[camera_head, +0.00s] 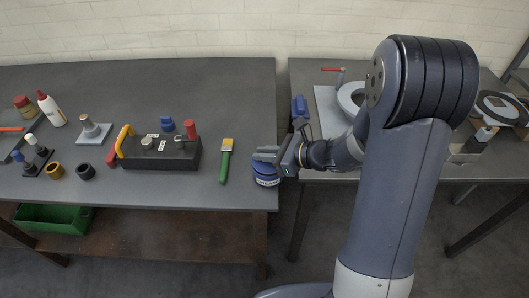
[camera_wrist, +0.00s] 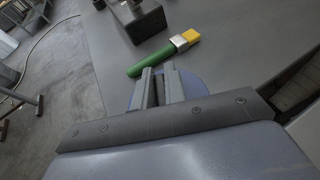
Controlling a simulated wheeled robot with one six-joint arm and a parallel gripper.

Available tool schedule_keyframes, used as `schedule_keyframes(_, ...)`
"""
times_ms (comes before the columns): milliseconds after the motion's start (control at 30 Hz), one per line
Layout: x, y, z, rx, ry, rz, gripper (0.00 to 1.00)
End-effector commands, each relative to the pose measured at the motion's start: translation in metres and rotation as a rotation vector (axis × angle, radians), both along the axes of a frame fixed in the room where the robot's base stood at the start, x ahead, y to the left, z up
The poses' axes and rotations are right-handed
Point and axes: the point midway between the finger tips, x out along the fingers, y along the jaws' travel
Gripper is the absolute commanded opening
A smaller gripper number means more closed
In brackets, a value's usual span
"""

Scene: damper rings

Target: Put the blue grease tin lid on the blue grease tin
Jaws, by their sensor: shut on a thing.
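The blue grease tin (camera_head: 266,181), with a pale label band, stands near the right front edge of the left table. My gripper (camera_head: 264,154) is right above it, reaching in from the right with its fingers level. The fingers (camera_wrist: 160,86) are nearly together, shut on the blue grease tin lid. In the wrist view a blue round surface (camera_wrist: 191,82) shows around and under the fingers, apparently the lid. The fingers hide most of it. Lid and tin look close together or touching; I cannot tell whether the lid is seated.
A green brush (camera_head: 226,162) lies just left of the tin; it also shows in the wrist view (camera_wrist: 150,61). A dark box (camera_head: 160,153) with a yellow handle stands farther left. A gap separates this table from the right table (camera_head: 310,174).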

Motion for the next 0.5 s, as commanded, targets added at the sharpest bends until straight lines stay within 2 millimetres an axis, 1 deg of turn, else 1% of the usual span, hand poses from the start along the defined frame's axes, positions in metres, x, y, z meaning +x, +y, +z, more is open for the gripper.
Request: schedule_keyframes(500,0.0,0.0,-0.0048,0.0,0.0,0.0,0.0)
